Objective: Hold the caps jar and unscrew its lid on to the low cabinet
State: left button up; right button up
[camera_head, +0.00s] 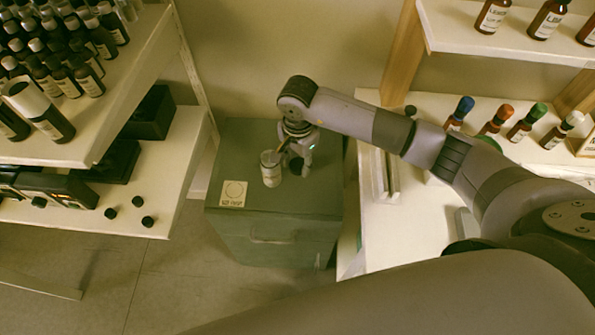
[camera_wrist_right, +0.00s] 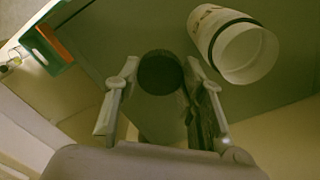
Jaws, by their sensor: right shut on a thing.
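The caps jar (camera_head: 271,170), pale with a band of print, stands on the green low cabinet (camera_head: 235,150). In the wrist view the jar (camera_wrist_right: 232,45) shows its open, pale mouth, with no lid on it. My right gripper (camera_head: 298,160) is just right of the jar. Its fingers are shut on a dark round lid (camera_wrist_right: 160,72), which also shows below the gripper in the head view (camera_head: 296,166). I cannot tell whether the lid touches the cabinet top. My left gripper is not in view.
A square card with a circle (camera_head: 233,194) lies at the cabinet's front left. A left shelf (camera_head: 150,60) holds many dark bottles, with loose black caps (camera_head: 138,201) below. Bottles with coloured caps (camera_head: 497,118) stand on the right shelf. The cabinet's back left is bare.

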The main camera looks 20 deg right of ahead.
aim_at(298, 180)
notch_tip(298, 180, down, 6)
jog(key=shift+f, duration=0.1)
dwell(0.4)
jog(key=shift+f, duration=0.2)
jog(key=o, duration=1.3)
jog(key=shift+r, duration=0.1)
jog(key=shift+r, duration=0.2)
notch_tip(298, 180, up, 12)
jog(key=shift+b, duration=0.45)
